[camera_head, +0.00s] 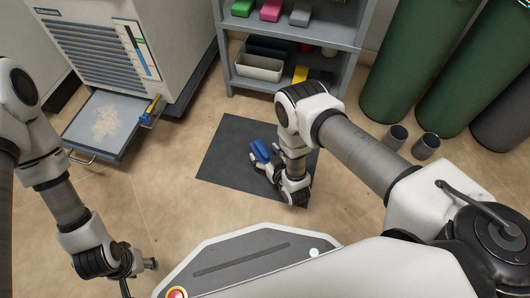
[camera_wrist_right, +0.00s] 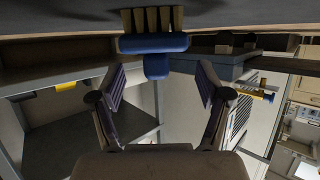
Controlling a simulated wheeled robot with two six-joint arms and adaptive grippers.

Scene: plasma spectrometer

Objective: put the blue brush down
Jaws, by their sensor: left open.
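The blue brush (camera_head: 260,150) is at the dark grey mat (camera_head: 228,140) on the floor. In the right wrist view the brush (camera_wrist_right: 153,43) has pale bristles against a dark grey surface, with its blue grip facing my gripper. My right gripper (camera_head: 264,160) is over the mat, right at the brush. In the wrist view its fingers (camera_wrist_right: 161,68) are spread, with a gap on each side of the blue grip. My left gripper (camera_head: 139,277) is open and empty, low at the left, well away from the brush.
A cabinet (camera_head: 150,30) has an open drawer (camera_head: 75,128) with pale debris and a yellow-blue item (camera_head: 150,110) at its side. A grey shelf (camera_head: 320,32) holds coloured blocks and bins. Green cylinders (camera_head: 410,60) and small dark cups (camera_head: 426,147) stand at right.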

